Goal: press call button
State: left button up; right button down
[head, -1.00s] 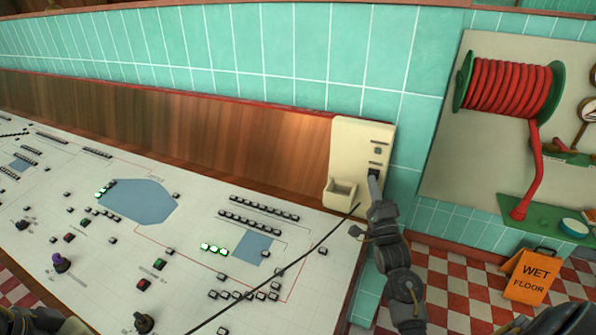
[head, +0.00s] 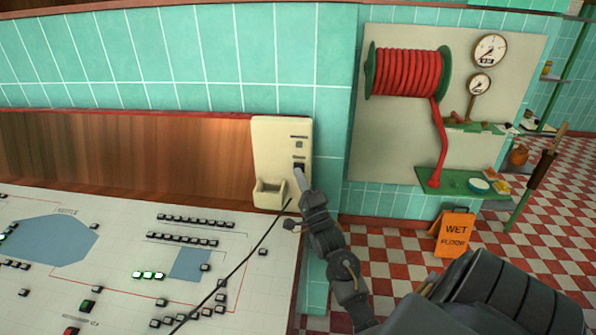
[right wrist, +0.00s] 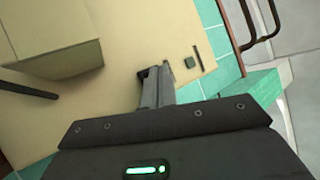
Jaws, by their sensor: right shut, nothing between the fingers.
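A cream call panel (head: 268,150) is fixed to the teal tiled wall, with a small grey-green square and a dark button (head: 299,166) below it. My right gripper (head: 298,174) is shut and empty. Its fingertips are at the dark button and overlap its lower part; I cannot tell whether they touch or press it. In the right wrist view the shut fingers (right wrist: 153,84) point at the cream panel (right wrist: 120,25), and the small square (right wrist: 190,62) shows just beyond them. The fingers hide the button there. My left gripper is out of view.
A white control desk (head: 120,270) with several small buttons lies at left. A tray-like box (head: 270,195) juts from the panel's lower left. A black cord (head: 245,253) crosses the desk. A red hose reel (head: 405,72) and an orange wet-floor sign (head: 454,233) are at right.

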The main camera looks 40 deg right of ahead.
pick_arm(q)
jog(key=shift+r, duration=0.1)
pick_arm(e)
jog(key=shift+s, duration=0.1)
pick_arm(q)
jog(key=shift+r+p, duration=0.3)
jog(key=shift+p, duration=0.1)
pick_arm(e)
jog(key=shift+s+a, duration=0.45)
jog(key=shift+a, duration=0.15)
pick_arm(q)
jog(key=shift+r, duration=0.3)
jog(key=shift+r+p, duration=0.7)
jog(key=shift+p, duration=0.25)
pick_arm(e)
jog(key=s+a, duration=0.1)
jog(key=a, duration=0.1)
jog(key=s+a, duration=0.2)
jog(key=shift+d, duration=0.1)
